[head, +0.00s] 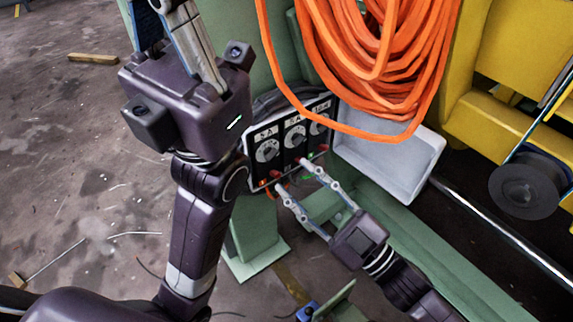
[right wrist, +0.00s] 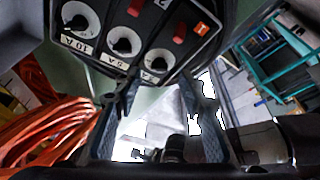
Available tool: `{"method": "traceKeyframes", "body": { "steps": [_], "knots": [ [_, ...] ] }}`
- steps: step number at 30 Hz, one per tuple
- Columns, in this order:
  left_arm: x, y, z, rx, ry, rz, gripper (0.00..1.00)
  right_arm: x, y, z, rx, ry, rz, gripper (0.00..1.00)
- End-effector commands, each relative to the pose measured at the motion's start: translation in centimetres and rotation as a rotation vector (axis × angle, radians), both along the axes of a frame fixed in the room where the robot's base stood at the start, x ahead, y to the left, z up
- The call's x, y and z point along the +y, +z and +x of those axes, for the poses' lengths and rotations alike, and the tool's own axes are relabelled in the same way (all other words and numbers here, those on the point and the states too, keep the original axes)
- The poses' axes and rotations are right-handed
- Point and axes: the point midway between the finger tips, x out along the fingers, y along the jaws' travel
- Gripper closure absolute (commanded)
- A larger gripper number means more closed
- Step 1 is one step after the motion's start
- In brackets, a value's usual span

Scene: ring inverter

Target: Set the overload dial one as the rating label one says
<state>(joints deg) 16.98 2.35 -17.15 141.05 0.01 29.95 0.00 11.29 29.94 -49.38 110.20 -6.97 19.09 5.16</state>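A dark panel with a pale rim (head: 281,172) carries three round pale dials in a row: left (head: 267,151), middle (head: 295,137) and right (head: 320,125). Above the left dial is a white label reading 5A (head: 264,134). My right gripper (head: 294,177) is open and empty just in front of the panel's lower edge. My left gripper is raised at upper left, its fingertips cut off by the frame.
A coil of orange cable (head: 365,60) hangs above the panel, its lowest loop close to the right dial. A pale open tray (head: 395,160) is right of the panel. Red knobs (right wrist: 179,33) stand out beside the dials. A yellow structure (head: 520,45) and black reel (head: 527,185) are farther right.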

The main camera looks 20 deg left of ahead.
Motion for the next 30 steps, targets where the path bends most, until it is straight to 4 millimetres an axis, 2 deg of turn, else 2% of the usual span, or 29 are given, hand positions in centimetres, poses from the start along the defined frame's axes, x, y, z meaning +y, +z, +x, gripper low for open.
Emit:
{"method": "traceKeyframes", "body": {
  "steps": [1, 9, 20, 30],
  "knots": [
    [0.1, 0.2, -1.0, -0.036, -0.001, -0.003, 1.0, 0.9, 0.2, 0.4, -0.005, 0.002, 0.005, 0.62],
    [-0.1, 0.7, -1.9, -0.072, 0.002, -0.001, 1.0, 3.8, 1.4, 1.9, -0.003, 0.001, 0.003, 0.62],
    [-0.1, 1.0, -2.1, -0.078, 0.001, 0.001, 1.0, 4.3, 1.8, 2.1, 0.0, 0.001, 0.002, 0.62],
    [-0.1, 1.0, -2.1, -0.079, 0.001, 0.0, 1.0, 4.3, 1.8, 2.1, -0.001, 0.001, 0.003, 1.0]
  ]
}}
